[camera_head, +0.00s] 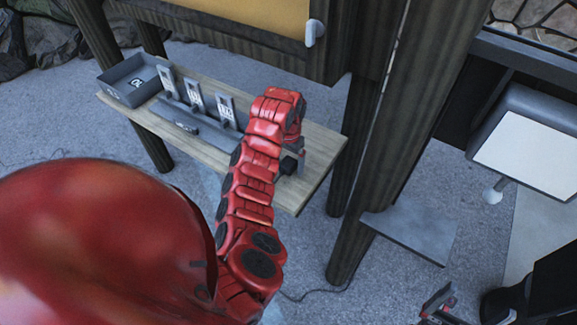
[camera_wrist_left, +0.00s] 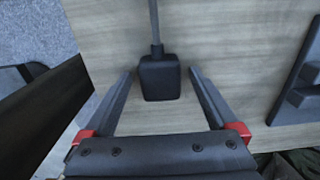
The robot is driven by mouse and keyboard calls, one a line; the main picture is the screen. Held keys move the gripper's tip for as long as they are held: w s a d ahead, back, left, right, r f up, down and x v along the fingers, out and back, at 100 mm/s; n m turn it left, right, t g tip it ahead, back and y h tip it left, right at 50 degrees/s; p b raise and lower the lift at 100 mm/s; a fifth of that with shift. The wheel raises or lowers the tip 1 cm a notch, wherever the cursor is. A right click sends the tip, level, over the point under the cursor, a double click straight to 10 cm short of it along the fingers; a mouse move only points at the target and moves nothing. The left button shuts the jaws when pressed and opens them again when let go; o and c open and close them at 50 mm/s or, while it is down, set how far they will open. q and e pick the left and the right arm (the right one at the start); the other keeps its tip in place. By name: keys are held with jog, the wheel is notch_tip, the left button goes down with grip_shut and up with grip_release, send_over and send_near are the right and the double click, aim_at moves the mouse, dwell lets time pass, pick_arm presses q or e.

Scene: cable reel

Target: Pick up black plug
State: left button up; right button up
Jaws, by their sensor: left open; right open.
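The black plug (camera_head: 287,166) lies on the wooden bench near its right end, partly hidden by my left arm in the head view. In the left wrist view the plug (camera_wrist_left: 160,80) is a dark block with a grey cable running up from it. My left gripper (camera_head: 295,158) is open over the bench. In the left wrist view the fingers of the left gripper (camera_wrist_left: 162,75) stand on either side of the plug, with a visible gap on each side. My right gripper (camera_head: 437,305) is open and empty at the lower right, away from the bench.
The bench (camera_head: 320,150) also carries a grey tray (camera_head: 132,82) and a grey rack with upright labelled plates (camera_head: 195,97). A dark post (camera_head: 345,240) stands right of the bench, with a grey shelf (camera_head: 415,232) beside it. A dark fixture (camera_wrist_left: 300,85) lies right of the plug.

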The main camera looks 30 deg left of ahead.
pick_arm(q)
jog(key=c, duration=1.4)
jog(key=shift+o, duration=0.2)
jog(key=shift+r, duration=0.1)
